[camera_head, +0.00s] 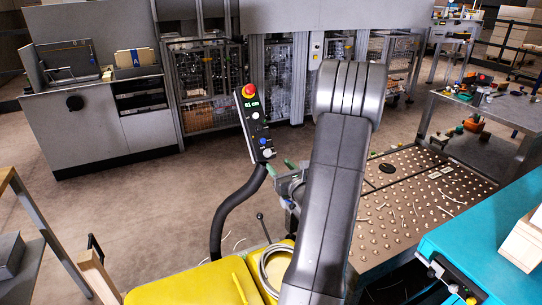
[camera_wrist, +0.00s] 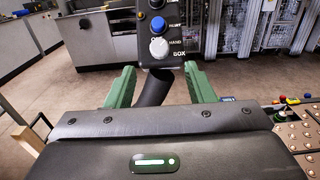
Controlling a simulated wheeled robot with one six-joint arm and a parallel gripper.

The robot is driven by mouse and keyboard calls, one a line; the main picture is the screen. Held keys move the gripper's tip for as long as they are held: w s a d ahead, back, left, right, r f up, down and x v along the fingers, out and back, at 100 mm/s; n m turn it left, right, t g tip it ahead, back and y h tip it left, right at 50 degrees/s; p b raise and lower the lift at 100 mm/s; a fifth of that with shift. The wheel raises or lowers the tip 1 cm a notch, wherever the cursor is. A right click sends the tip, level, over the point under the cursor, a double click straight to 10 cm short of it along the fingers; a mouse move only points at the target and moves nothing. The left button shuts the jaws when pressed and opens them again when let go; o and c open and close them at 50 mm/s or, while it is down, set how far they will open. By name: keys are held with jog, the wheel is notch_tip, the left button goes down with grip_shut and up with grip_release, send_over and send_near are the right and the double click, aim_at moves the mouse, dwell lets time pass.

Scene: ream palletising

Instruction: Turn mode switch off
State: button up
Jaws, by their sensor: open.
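A dark control panel (camera_head: 257,125) on a curved black stalk stands left of my arm in the head view. It has a red mushroom button, a lit display and several knobs. In the wrist view, the panel's lower part (camera_wrist: 179,58) shows a white round knob (camera_wrist: 159,47) beside the words HAND and BOX, below a blue button (camera_wrist: 158,25). I cannot tell for certain which knob is the mode switch. My gripper (camera_wrist: 160,70) is open and empty. Its green fingers lie left and right of the panel's lower end, apart from the white knob. The gripper (camera_head: 281,167) is partly hidden in the head view.
A yellow cover (camera_head: 195,284) with a coiled hose lies below the panel. A grey cabinet (camera_head: 80,135) stands behind at left. Open floor lies between.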

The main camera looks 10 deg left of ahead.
aim_at(269, 154)
jog(key=x, duration=0.8)
jog(key=shift+a, duration=0.1)
jog(key=shift+c, duration=0.2)
jog(key=c, duration=1)
